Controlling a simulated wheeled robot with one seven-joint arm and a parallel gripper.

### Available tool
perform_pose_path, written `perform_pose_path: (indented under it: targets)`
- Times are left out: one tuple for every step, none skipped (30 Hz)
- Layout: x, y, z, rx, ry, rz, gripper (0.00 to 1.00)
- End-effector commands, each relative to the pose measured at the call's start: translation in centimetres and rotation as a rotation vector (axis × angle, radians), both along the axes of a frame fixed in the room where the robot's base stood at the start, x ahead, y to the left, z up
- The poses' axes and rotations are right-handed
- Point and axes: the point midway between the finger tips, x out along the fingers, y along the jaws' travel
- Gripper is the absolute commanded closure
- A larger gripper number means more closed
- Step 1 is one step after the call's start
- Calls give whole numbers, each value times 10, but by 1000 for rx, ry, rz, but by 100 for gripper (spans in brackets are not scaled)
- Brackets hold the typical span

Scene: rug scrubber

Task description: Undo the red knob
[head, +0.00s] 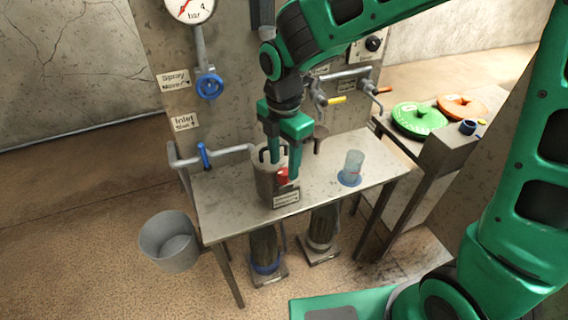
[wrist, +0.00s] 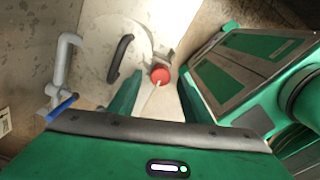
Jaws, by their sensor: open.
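The red knob (head: 282,176) sits on the front right side of a grey metal canister on the metal table. In the wrist view the red knob (wrist: 160,75) shows as a round red cap on a small grey mount, ahead of my fingers. The canister (head: 266,186) has a dark handle (wrist: 120,58) on its top. My gripper (head: 283,168) points down over the canister, its two green fingers apart. In the wrist view my gripper (wrist: 158,100) has the knob between and just beyond its fingertips. I cannot tell whether a finger touches it.
A blue-lever pipe (head: 204,156) stands left of the canister. A clear cup on a blue base (head: 351,168) is to the right, with a funnel (head: 317,138) behind. A bucket (head: 169,242) stands on the floor at left. Green (head: 419,118) and orange (head: 462,107) discs lie on a side table.

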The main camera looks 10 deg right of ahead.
Motion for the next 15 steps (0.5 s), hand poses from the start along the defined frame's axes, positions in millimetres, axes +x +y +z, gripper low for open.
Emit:
perform_pose_path:
  targets:
    - [0,0,-6,-1,1,0,55]
    - [0,0,-8,-1,1,0,55]
    - [0,0,-10,-1,1,0,55]
    - [0,0,-12,0,0,0,55]
    - [0,0,-14,0,0,0,55]
    - [0,0,-15,0,-1,-1,55]
    - [0,0,-16,0,-1,-1,55]
    - [0,0,-16,0,-1,-1,55]
    - [0,0,-16,0,-1,-1,55]
    - [0,0,-16,0,-1,-1,55]
    - [0,0,-16,0,-1,-1,55]
    - [0,0,-16,0,-1,-1,55]
    - [0,0,-16,0,-1,-1,55]
    - [0,0,-16,0,-1,-1,55]
    - [0,0,-16,0,-1,-1,58]
